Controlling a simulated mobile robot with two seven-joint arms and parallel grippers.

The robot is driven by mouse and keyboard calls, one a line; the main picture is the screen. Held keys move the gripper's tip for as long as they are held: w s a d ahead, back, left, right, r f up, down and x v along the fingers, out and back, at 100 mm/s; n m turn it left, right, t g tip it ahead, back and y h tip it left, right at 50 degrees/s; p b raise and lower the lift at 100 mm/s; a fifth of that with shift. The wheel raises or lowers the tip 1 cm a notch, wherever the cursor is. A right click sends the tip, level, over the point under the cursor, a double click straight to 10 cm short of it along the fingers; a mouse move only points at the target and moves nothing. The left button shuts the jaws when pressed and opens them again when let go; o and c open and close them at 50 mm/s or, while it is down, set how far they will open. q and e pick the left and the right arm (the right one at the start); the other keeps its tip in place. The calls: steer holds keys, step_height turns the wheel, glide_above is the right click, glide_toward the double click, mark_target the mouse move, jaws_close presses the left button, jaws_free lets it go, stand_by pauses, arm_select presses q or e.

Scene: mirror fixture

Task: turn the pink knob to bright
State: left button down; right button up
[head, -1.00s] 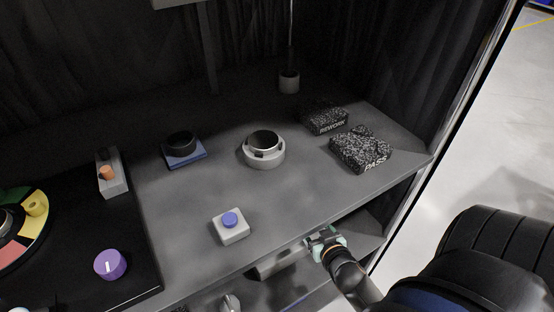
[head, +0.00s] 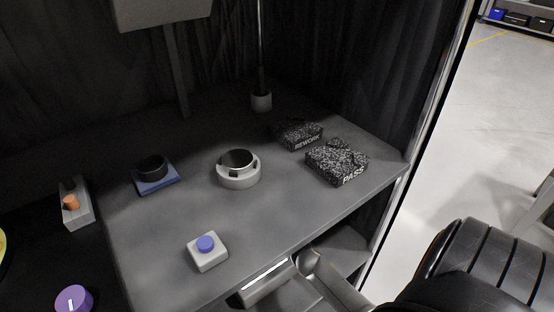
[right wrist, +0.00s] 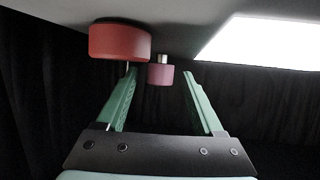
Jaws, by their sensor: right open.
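The pink knob (right wrist: 160,76) shows in the right wrist view, hanging from a grey surface on a short pale stem. My right gripper (right wrist: 158,90) is open, with its green fingers apart. The knob appears between the fingertips, nearer the left one; I cannot tell whether it touches either finger. The knob's setting cannot be read. A larger red knob (right wrist: 119,41) is just left of it, close to the left fingertip. The right gripper is not visible in the head view, where part of my right arm shows at lower right. My left gripper is not in view.
A bright panel (right wrist: 262,42) is at upper right in the wrist view. The grey bench (head: 190,215) carries a white box with a blue button (head: 207,251), a pale ring fixture (head: 238,178), a blue-based black ring (head: 155,181), and PASS (head: 336,162) and REWORK (head: 298,135) trays.

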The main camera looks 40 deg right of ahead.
jaws_close()
stand_by(0.5)
